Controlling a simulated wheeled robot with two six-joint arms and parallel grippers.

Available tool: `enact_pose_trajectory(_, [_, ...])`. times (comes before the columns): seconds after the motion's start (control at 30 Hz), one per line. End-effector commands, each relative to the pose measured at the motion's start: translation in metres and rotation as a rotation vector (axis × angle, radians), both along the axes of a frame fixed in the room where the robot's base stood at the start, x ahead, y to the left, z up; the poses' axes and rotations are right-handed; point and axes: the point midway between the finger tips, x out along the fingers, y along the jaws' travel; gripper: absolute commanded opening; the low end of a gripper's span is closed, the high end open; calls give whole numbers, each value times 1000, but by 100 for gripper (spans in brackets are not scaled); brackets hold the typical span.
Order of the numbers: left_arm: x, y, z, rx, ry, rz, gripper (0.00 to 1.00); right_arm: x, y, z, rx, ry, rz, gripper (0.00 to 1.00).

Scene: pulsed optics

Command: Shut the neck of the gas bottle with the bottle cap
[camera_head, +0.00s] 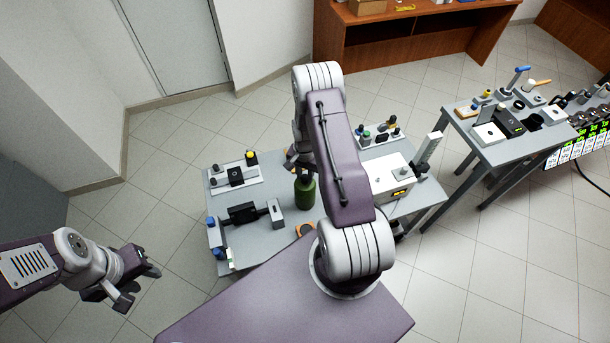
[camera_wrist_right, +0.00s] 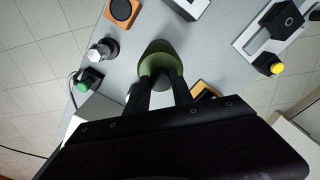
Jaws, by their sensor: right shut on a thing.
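The green gas bottle (camera_head: 305,192) stands upright on the grey table, just in front of my right arm in the head view. In the right wrist view the bottle (camera_wrist_right: 160,50) lies right at the fingertips. My right gripper (camera_wrist_right: 161,84) is shut on a small dark thing between its fingers, apparently the bottle cap (camera_wrist_right: 160,79), at the bottle's top. The fingers hide much of it, and I cannot tell whether it sits on the neck. My left gripper (camera_head: 138,284) is open and empty, off the table's left side.
The grey table (camera_head: 265,238) also bears a black device on a rail (camera_head: 242,212), a plate with a yellow knob (camera_head: 236,177) and a white box (camera_head: 388,182). A second table with instruments (camera_head: 510,150) stands at the right.

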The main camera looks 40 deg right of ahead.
Motion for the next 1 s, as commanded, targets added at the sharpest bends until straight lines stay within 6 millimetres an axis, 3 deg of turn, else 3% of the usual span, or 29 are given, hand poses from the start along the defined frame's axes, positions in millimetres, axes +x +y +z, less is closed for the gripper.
enact_pose_trajectory(0.27, [0,0,0,0,0,0,36,1,0,1,-1,-2,-26,0])
enact_pose_trajectory(0.5, [0,0,-2,0,0,0,36,1,0,0,-2,-2,-387,0])
enact_pose_trajectory(0.83, [0,0,-2,0,0,0,36,1,0,0,-2,-2,-455,0])
enact_pose_trajectory(1.0, [0,0,-4,0,0,0,36,2,0,0,-3,-2,-734,0])
